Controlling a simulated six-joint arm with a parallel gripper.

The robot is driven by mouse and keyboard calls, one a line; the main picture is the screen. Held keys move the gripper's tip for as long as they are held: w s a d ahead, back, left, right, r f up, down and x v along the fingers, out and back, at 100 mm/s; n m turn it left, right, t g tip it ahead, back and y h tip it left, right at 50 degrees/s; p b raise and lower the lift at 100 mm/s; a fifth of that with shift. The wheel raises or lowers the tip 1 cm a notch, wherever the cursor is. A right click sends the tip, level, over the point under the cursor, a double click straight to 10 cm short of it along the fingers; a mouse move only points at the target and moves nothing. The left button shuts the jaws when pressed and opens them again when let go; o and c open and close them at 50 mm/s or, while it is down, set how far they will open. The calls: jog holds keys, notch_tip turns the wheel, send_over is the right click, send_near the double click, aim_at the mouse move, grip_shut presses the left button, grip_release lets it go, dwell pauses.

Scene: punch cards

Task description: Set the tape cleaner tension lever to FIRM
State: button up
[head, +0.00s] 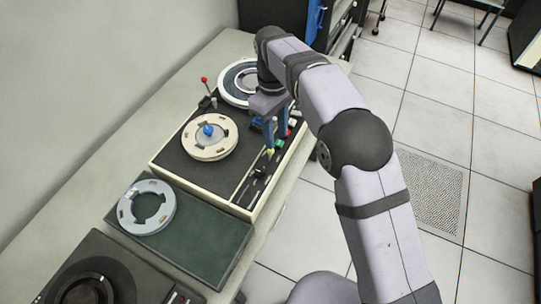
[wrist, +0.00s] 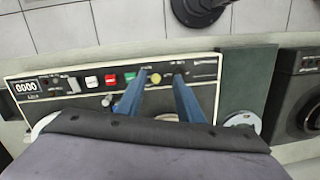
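The tape cleaner (head: 193,173) is a cream-edged unit with a black top on the bench. A yellow-tipped control (head: 270,152), likely the tension lever, stands near its front edge; it also shows in the wrist view (wrist: 156,78). Small labels beside it are too small to read, so its setting cannot be told. My gripper (head: 275,128) has two blue fingers pointing down at the control panel. In the wrist view my gripper (wrist: 160,75) is open, with its fingertips apart on either side of the yellow tip. I cannot tell whether either finger touches it.
White (wrist: 91,81), red (wrist: 110,79) and green (wrist: 129,77) buttons and a counter (wrist: 27,86) line the panel. A reel with a blue hub (head: 208,131) and a red-tipped lever (head: 205,82) are on the unit. A grey ring (head: 128,214) lies on a green mat (head: 210,250).

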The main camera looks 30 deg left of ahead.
send_over(270, 154)
jog(key=d, duration=0.1)
notch_tip(270, 154, down, 4)
jog(key=shift+w+a+f+y, duration=0.2)
jog(key=shift+w+a+y, duration=0.1)
jog(key=shift+a+y, duration=0.1)
jog(key=shift+w+a+t, duration=0.25)
jog(key=shift+a+t, duration=0.05)
jog(key=shift+f+p, duration=1.4)
jog(key=shift+f, duration=2.25)
jog(key=shift+c, duration=0.7)
grip_shut()
